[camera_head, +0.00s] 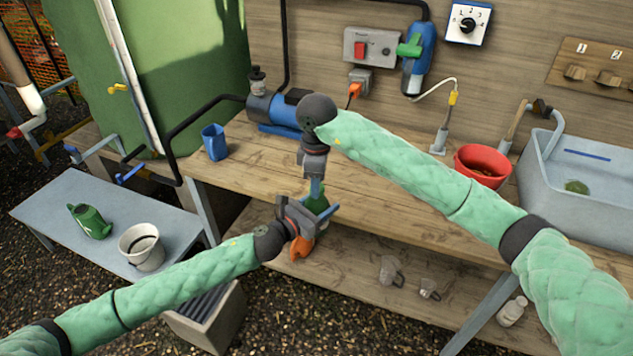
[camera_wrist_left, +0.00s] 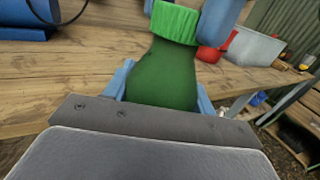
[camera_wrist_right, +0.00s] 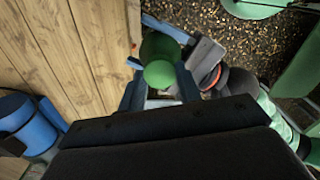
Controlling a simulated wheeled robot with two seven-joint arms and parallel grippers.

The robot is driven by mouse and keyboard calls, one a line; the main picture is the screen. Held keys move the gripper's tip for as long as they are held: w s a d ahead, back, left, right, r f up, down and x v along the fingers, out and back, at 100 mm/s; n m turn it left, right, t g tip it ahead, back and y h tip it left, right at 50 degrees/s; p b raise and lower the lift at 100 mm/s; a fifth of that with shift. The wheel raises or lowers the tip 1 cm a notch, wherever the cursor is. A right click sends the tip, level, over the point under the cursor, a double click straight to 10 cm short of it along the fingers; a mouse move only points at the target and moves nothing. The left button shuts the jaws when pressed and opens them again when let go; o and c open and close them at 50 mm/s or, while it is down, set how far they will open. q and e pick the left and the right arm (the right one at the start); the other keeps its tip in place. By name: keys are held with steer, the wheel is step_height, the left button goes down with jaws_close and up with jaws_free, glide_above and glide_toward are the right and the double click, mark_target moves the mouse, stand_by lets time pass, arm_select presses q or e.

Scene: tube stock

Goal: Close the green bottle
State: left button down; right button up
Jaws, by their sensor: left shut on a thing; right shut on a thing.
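The green bottle (camera_head: 318,204) is upright in front of the workbench edge, partly hidden by my grippers. My left gripper (camera_head: 314,214) is shut around its body, which shows dark green between the blue fingers in the left wrist view (camera_wrist_left: 163,76). A brighter green ribbed cap (camera_wrist_left: 174,23) sits at the top of the bottle, in line with it. My right gripper (camera_head: 316,190) comes down from above and is shut on the cap, whose round top shows between its fingers in the right wrist view (camera_wrist_right: 160,74). Whether the cap is tight cannot be seen.
The wooden workbench (camera_head: 390,200) is behind the bottle, with a blue cup (camera_head: 215,142), a blue pump (camera_head: 275,110), a red bowl (camera_head: 482,165) and a grey sink (camera_head: 600,200). A side table (camera_head: 70,195) holds a watering can (camera_head: 90,221) and a white bucket (camera_head: 142,247).

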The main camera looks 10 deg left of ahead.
steer(key=shift+w, duration=0.15)
steer(key=o, duration=1)
steer(key=shift+c, duration=0.2)
steer(key=shift+r, duration=0.1)
steer(key=shift+r, duration=2.15)
steer(key=shift+c, duration=0.5)
